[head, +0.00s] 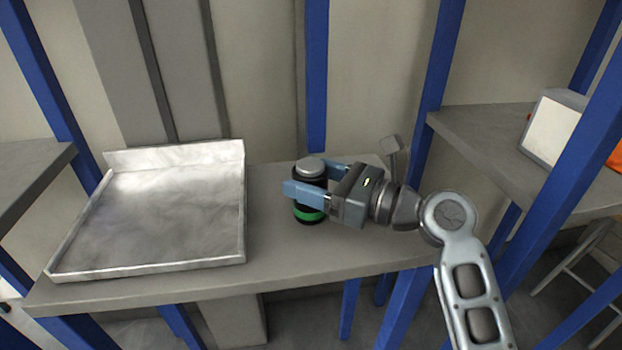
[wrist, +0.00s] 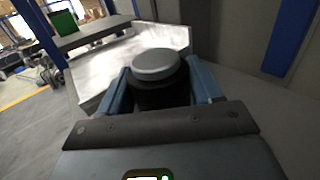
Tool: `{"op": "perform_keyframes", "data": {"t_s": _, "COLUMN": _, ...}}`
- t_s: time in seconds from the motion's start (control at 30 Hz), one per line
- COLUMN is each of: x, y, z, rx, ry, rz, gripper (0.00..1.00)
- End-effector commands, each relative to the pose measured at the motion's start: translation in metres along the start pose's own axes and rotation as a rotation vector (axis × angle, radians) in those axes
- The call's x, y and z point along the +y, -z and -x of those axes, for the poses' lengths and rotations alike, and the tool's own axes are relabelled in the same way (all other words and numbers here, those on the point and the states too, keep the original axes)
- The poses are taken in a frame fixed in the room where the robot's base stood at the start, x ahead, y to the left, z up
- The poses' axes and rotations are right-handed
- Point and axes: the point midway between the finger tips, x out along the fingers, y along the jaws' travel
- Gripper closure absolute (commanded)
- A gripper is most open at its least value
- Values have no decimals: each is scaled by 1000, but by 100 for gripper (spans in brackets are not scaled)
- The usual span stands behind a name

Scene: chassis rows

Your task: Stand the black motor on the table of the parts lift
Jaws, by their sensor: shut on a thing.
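The black motor (head: 309,212) is an upright cylinder with a grey cap and a green band near its bottom. It is at the grey shelf, to the right of the metal tray. My gripper (head: 308,180) reaches in from the right and is shut on it, with one blue finger on each side. I cannot tell whether its base touches the shelf or hangs just above. In the wrist view the motor's grey cap (wrist: 156,66) shows between the fingers, and its lower part is hidden. I cannot make out the parts lift in either view.
The metal tray (head: 160,215) with raised edges lies empty on the grey shelf (head: 275,265). Blue posts (head: 317,75) stand behind and to the right. A side shelf (head: 480,140) holds a white-faced box (head: 552,128). In the wrist view a green box (wrist: 64,23) sits further off.

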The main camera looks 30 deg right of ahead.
Motion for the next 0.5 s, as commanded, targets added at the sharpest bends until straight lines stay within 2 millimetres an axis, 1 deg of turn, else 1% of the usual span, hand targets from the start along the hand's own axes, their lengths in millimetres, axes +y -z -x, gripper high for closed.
{"op": "perform_keyframes", "data": {"t_s": 0.03, "x": 0, "y": -3, "z": 0, "rx": -4, "ry": 0, "rz": 2, "gripper": 100}}
{"op": "perform_keyframes", "data": {"t_s": 0.23, "x": 0, "y": 0, "z": 0, "rx": -4, "ry": -1, "rz": 1, "gripper": 100}}
{"op": "perform_keyframes", "data": {"t_s": 0.27, "x": 0, "y": 2, "z": 0, "rx": 0, "ry": -1, "rz": -1, "gripper": 35}}
{"op": "perform_keyframes", "data": {"t_s": 0.5, "x": 0, "y": 2, "z": 0, "rx": 0, "ry": -1, "rz": -1, "gripper": 12}}
